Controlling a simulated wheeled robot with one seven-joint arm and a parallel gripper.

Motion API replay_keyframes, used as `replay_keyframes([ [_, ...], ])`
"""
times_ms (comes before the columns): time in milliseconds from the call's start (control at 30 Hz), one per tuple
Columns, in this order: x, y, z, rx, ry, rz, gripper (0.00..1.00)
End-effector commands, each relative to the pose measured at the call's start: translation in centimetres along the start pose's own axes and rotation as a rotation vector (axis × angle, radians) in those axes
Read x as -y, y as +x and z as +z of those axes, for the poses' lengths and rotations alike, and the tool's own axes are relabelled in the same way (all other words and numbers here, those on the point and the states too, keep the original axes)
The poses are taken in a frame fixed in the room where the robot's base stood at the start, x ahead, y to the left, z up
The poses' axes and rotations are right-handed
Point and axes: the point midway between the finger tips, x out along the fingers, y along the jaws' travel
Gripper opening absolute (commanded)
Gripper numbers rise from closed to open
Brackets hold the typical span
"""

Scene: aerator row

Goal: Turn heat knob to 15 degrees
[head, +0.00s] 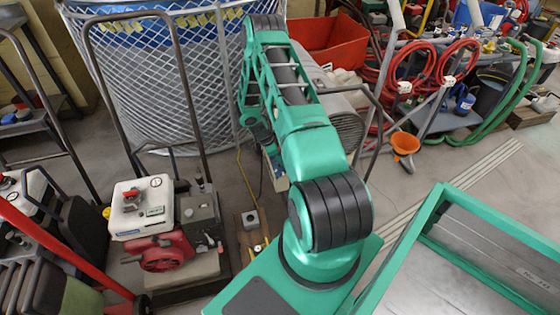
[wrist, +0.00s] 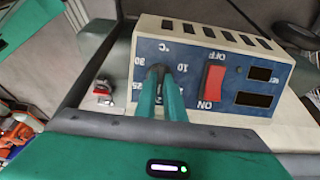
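The heat knob (wrist: 158,71) is a dark knob on the blue front panel (wrist: 195,75) of a beige control box, seen upside down in the wrist view. A °C scale with marks such as 30, 25 and 10 surrounds it; the fingers hide part of the scale and the knob's pointer. My gripper (wrist: 160,80) has its two green fingers reaching to the knob, with the tips at its two sides. I cannot tell whether they press on it. In the head view my arm hides most of the heater (head: 349,130) and the gripper is not clear.
A red ON/OFF rocker switch (wrist: 213,82) sits close beside the fingers. A dark tube frame (wrist: 95,65) runs along the box. In the head view a wire mesh cage (head: 160,80) stands behind, a white-tanked engine unit (head: 142,205) at left, and an orange funnel (head: 404,143) at right.

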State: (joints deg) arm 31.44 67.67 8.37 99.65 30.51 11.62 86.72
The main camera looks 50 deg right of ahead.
Motion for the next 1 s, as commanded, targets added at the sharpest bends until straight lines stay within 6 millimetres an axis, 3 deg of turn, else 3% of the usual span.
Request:
replay_keyframes([
  [467,-0.03,0.02,-0.15,-0.004,-0.062,0.014,0.00],
  [1000,0.07,0.04,0.08,-0.002,-0.500,0.101,0.00],
])
